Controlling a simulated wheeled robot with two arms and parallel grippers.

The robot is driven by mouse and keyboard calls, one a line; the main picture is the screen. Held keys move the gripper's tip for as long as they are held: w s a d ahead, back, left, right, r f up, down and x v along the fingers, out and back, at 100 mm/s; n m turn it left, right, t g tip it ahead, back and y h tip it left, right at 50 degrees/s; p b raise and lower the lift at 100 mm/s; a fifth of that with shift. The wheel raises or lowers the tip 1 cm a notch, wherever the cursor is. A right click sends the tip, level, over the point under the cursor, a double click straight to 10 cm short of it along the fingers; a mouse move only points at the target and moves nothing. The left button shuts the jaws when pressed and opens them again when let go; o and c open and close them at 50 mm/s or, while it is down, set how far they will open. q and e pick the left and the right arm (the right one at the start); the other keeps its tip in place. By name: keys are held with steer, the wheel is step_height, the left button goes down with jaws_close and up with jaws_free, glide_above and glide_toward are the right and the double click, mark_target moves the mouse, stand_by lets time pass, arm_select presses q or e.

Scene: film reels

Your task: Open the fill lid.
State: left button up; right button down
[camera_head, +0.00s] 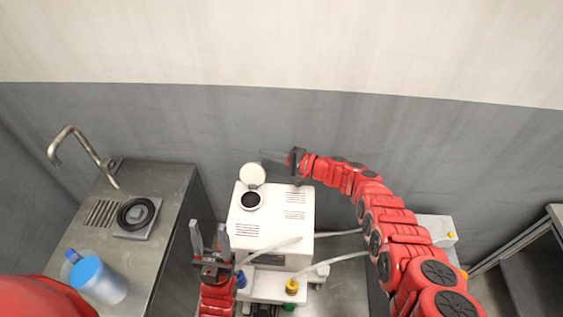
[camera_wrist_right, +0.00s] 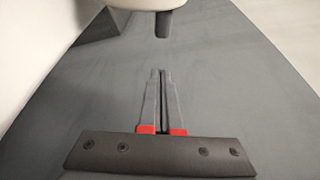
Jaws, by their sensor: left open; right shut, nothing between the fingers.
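The fill lid (camera_head: 252,175) is a round white disc on top of the white machine (camera_head: 272,236). It stands raised at the back of the dark round fill opening (camera_head: 250,199), which shows uncovered. My right gripper (camera_head: 266,156) is shut and empty, just behind and above the lid, near the grey wall. The right wrist view shows its closed fingers (camera_wrist_right: 161,75) and a pale rounded part at the top edge that may be the lid. My left gripper (camera_head: 208,236) is open and empty, pointing up at the machine's left front side.
A metal counter (camera_head: 172,190) at the left carries a tap (camera_head: 82,146), a black ring (camera_head: 137,213) on a grey plate, and a blue-lidded jug (camera_head: 97,279). Pale hoses and coloured caps sit at the machine's front. A dark shelf stands at the far right.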

mark_target(253, 172)
steer(key=s+p, duration=0.2)
steer(key=p, duration=0.1)
steer(key=s+r+p, duration=0.1)
steer(key=s+p, duration=0.1)
steer(key=p, duration=0.1)
steer(key=shift+d+r, duration=0.1)
stand_by(0.3)
steer(key=shift+s+r+n+t+y+b, duration=0.3)
steer(key=shift+s+r+n+b, duration=0.25)
steer(key=shift+n, duration=0.55)
steer(key=shift+r, duration=0.1)
steer(key=shift+d, duration=0.15)
